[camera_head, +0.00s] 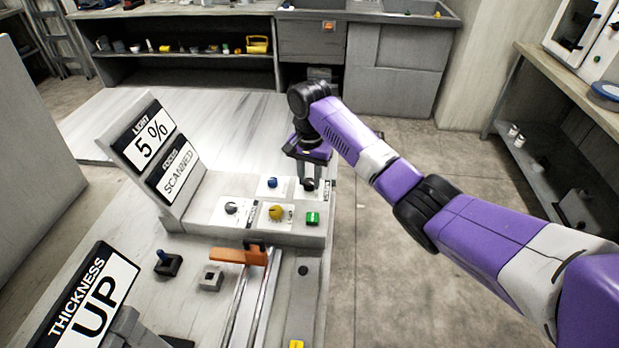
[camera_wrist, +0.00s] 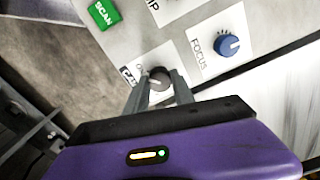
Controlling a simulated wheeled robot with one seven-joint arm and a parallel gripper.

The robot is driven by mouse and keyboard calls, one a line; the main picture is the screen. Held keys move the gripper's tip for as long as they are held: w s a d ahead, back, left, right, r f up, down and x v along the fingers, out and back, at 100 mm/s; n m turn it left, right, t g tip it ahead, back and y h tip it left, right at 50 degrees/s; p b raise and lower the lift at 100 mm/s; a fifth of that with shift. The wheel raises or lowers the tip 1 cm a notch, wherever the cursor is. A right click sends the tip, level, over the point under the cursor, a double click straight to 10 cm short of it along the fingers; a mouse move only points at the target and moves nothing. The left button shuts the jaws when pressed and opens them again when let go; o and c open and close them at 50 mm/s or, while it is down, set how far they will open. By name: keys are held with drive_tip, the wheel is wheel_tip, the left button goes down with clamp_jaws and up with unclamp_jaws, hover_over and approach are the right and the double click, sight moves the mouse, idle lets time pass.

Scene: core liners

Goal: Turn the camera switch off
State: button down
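The camera switch (camera_wrist: 158,76) is a dark round knob with a pale pointer mark, on a white plate whose label is partly hidden by a finger. In the head view it shows as a dark knob (camera_head: 309,185) at the console's back right corner. My gripper (camera_wrist: 159,79) points down over it, one grey finger on each side. The fingertips lie close against the knob's sides with no clear gap. In the head view my gripper (camera_head: 309,176) stands over the same corner.
Beside it on the console (camera_head: 200,212) are a blue focus knob (camera_head: 272,183), a yellow knob (camera_head: 276,212), a grey knob (camera_head: 232,207) and a green scan button (camera_head: 313,218). An orange part (camera_head: 240,256) crosses the rails in front.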

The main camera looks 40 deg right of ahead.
drive_tip(key=shift+r+n+p, duration=0.2)
drive_tip(key=shift+n+p, duration=0.2)
drive_tip(key=shift+p, duration=0.1)
drive_tip(key=shift+n+p, duration=0.9)
drive_tip(key=shift+p, duration=0.15)
drive_tip(key=n+p, duration=0.3)
drive_tip(key=n, duration=0.2)
drive_tip(key=n+p, duration=0.1)
drive_tip(key=n, duration=0.4)
drive_tip(key=shift+n+p, duration=0.3)
drive_tip(key=shift+n, duration=0.1)
drive_tip(key=n, duration=0.4)
drive_tip(key=shift+p, duration=0.4)
drive_tip(key=shift+f+n, duration=0.1)
drive_tip(key=shift+n, duration=0.3)
drive_tip(key=c, duration=1.1)
unclamp_jaws()
drive_tip(key=shift+o, duration=0.2)
